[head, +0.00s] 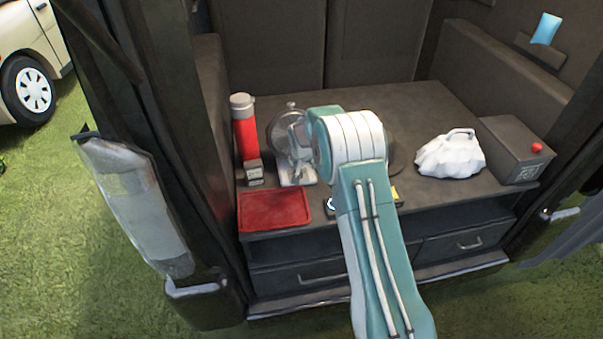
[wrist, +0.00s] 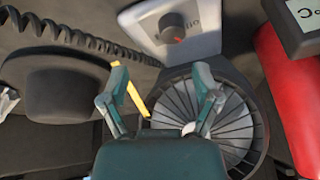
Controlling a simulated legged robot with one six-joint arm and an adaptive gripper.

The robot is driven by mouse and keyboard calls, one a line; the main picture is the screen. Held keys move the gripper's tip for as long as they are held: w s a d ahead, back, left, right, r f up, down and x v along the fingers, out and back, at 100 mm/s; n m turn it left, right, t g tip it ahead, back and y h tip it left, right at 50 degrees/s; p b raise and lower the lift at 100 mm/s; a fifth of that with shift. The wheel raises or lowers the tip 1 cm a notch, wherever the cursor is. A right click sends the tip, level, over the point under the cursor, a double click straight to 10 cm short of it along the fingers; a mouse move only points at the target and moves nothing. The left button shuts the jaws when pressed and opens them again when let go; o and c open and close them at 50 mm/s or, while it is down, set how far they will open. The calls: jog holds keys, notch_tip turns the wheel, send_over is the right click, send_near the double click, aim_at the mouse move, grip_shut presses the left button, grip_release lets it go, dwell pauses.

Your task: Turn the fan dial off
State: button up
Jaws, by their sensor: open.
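The fan (head: 291,140) stands on the dark surface left of my arm in the head view, partly hidden by it. In the wrist view its round grille (wrist: 237,128) is at lower right, partly behind my gripper. The fan's light grey base (wrist: 205,45) is at the top and bears a dark round dial (wrist: 172,27) with a red mark and an inverted "off" label. My gripper (wrist: 160,73) is open, its two teal fingers spread apart and empty. The dial appears above the gap between the fingertips, apart from them. My arm hides the gripper in the head view.
A red flask (head: 245,125) and a small grey display device (head: 255,172) stand left of the fan. A red tray (head: 273,210) lies in front. A white bag (head: 450,155) and a dark box (head: 515,150) are right. A black coiled cord (wrist: 85,40) crosses the wrist view.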

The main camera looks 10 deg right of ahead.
jog(key=f, duration=0.2)
jog(key=w+a+f, duration=0.1)
jog(key=f, duration=0.1)
jog(key=w+a+f, duration=0.1)
jog(key=f, duration=0.1)
jog(key=shift+w+a, duration=0.1)
jog(key=shift+w, duration=0.1)
jog(key=shift+w+d+f, duration=0.1)
jog(key=shift+d+f, duration=0.2)
jog(key=shift+d, duration=0.55)
jog(key=shift+a, duration=0.35)
grip_shut()
jog(key=shift+a, duration=0.15)
